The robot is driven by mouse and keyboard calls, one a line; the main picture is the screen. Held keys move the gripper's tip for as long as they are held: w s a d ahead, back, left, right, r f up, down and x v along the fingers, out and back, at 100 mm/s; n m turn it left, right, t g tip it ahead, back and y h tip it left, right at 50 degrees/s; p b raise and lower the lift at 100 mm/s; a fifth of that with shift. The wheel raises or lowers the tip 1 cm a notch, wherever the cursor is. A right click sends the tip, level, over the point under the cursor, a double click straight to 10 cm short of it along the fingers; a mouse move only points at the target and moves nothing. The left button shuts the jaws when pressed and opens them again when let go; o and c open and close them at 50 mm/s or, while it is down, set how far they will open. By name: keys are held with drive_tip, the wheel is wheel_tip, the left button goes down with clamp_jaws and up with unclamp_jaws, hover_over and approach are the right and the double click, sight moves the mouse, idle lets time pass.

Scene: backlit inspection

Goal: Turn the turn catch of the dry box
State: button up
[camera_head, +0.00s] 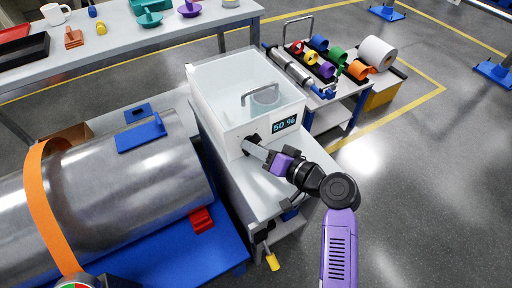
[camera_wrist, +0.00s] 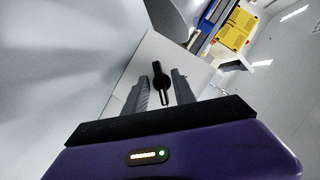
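The dry box (camera_head: 222,110) is a white box with a clear lid and a handle on top, standing on a white cart. Its front shows a "50 %" display (camera_head: 285,124). My gripper (camera_head: 248,146) is at the lower left of that front face, partly covering it. In the wrist view a small black turn catch (camera_wrist: 158,74) shows between the two grey fingers of my gripper (camera_wrist: 160,86). The fingers are apart, with a visible gap on each side of the catch.
A large metal cylinder (camera_head: 110,190) with an orange strap lies on a blue base at the left. A cart with coloured spools (camera_head: 330,70) stands behind right. The workbench (camera_head: 130,55) is at the back left.

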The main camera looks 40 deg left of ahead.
drive_tip(key=shift+d, duration=0.1)
drive_tip(key=v, duration=0.7)
drive_tip(key=shift+d+p, duration=0.3)
